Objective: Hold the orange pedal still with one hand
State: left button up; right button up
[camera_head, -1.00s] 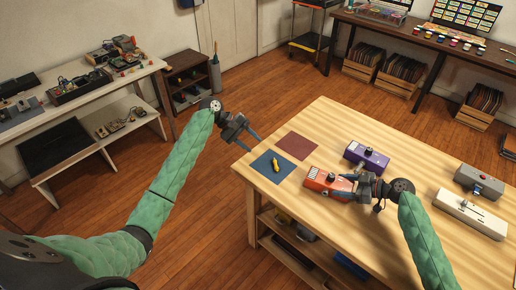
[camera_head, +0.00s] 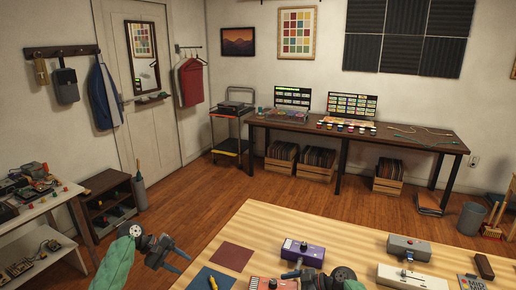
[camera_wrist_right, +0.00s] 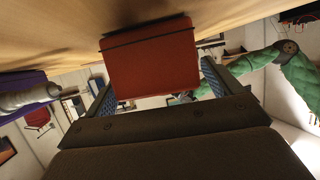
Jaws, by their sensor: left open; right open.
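The orange pedal (camera_head: 262,284) sits on the wooden table and is cut by the bottom edge of the head view. In the right wrist view the pedal (camera_wrist_right: 150,58) shows as a red-orange block between the fingers of my right gripper (camera_wrist_right: 157,80). That gripper is open, with a finger on each side; a gap shows at the right finger, and contact at the left finger cannot be told. In the head view my right gripper (camera_head: 292,277) is at the pedal's right end. My left gripper (camera_head: 184,258) is open and empty, near the table's left edge.
A purple pedal (camera_head: 303,253) stands just behind the orange one. A grey pedal (camera_head: 408,248) and a white pedal (camera_head: 400,280) stand to the right. A dark red mat (camera_head: 233,257) and a blue mat (camera_head: 198,284) lie at the left. The table's back is clear.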

jog(key=v, duration=1.2)
notch_tip(320, 180, up, 10)
jog(key=p, duration=0.2)
dwell(0.5)
jog(key=shift+a, duration=0.1)
